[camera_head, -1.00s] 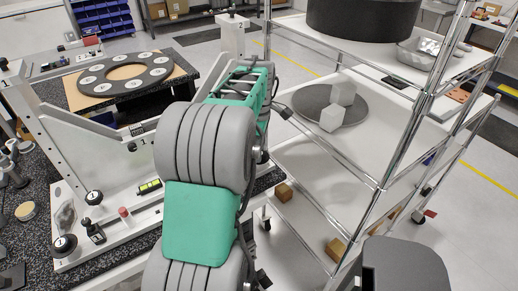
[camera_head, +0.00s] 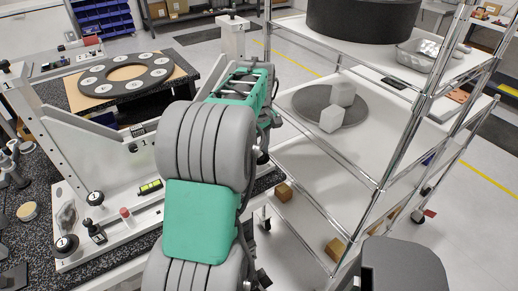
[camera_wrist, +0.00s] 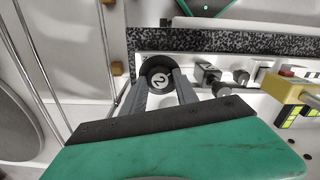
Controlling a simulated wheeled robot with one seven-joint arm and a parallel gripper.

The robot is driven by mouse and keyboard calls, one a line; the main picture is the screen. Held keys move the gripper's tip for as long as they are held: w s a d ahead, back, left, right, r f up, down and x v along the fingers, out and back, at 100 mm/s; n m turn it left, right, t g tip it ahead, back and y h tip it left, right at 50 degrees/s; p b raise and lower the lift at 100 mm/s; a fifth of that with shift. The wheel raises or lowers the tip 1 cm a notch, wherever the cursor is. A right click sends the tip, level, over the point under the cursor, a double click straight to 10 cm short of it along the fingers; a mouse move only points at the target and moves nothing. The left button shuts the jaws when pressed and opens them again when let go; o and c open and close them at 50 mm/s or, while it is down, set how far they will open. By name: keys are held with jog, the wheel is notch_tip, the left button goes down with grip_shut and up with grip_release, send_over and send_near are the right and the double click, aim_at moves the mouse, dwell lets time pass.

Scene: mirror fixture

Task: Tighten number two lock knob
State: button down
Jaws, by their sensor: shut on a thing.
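In the head view my own arm hides both the knob and the fingers. The number one lock knob (camera_head: 66,245) is black and sits at the lower left corner of the white fixture base (camera_head: 120,240) in the head view.
A grey ring plate with white discs (camera_head: 126,74) lies behind the fixture. A wire shelf cart (camera_head: 345,160) with pale blocks (camera_head: 332,118) stands close on the right. In the wrist view, small clamps (camera_wrist: 212,78) and a yellow part (camera_wrist: 290,90) sit right of the knob.

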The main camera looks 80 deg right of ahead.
jog(key=m, duration=1.1)
jog(key=shift+p, duration=0.35)
jog(key=m, duration=0.4)
jog(key=shift+m, duration=0.3)
jog(key=m, duration=0.5)
jog(key=shift+m, duration=2.5)
jog(key=c, duration=0.9)
grip_release()
jog(key=shift+c, duration=0.2)
